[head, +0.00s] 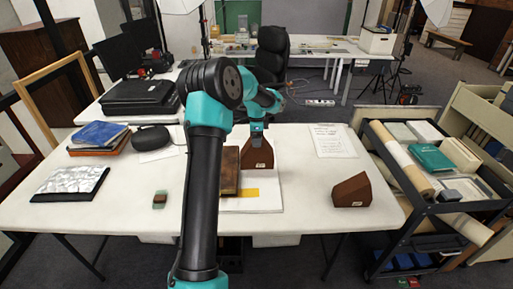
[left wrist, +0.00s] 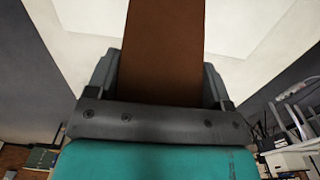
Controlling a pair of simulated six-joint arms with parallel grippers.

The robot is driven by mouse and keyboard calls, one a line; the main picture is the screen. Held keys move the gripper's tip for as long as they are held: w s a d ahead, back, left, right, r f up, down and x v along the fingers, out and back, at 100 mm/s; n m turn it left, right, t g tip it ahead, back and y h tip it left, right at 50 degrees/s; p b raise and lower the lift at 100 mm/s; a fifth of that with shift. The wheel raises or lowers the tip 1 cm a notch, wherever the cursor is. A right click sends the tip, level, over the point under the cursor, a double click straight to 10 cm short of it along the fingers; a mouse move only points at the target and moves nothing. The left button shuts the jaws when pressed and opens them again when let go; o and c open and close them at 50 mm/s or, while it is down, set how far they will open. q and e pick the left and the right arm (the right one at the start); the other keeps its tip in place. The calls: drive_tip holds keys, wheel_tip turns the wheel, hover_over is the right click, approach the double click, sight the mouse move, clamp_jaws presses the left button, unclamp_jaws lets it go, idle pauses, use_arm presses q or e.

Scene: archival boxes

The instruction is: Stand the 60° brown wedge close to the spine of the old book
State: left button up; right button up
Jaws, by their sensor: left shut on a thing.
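A brown wedge (head: 257,154) is held in my left gripper (head: 257,131), whose jaws are shut on its upper part. In the left wrist view the brown wedge (left wrist: 162,50) fills the space between the two fingers. The wedge is just right of the old brown book (head: 229,171), at the back of the white board; I cannot tell whether it touches the board or the book. My arm hides part of the book's left side. A second brown wedge (head: 351,191) lies apart on the right of the table. My right gripper is not in view.
A printed sheet (head: 332,140) lies at the back right. Stacked books (head: 98,135), a dark case (head: 152,139) and a small block (head: 160,199) are on the left. A loaded cart (head: 436,222) stands right.

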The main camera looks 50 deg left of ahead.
use_arm(q)
drive_tip(key=shift+f, duration=2.6)
drive_tip(key=o, duration=1.1)
wheel_tip(320, 180, up, 12)
drive_tip(key=shift+r, duration=0.15)
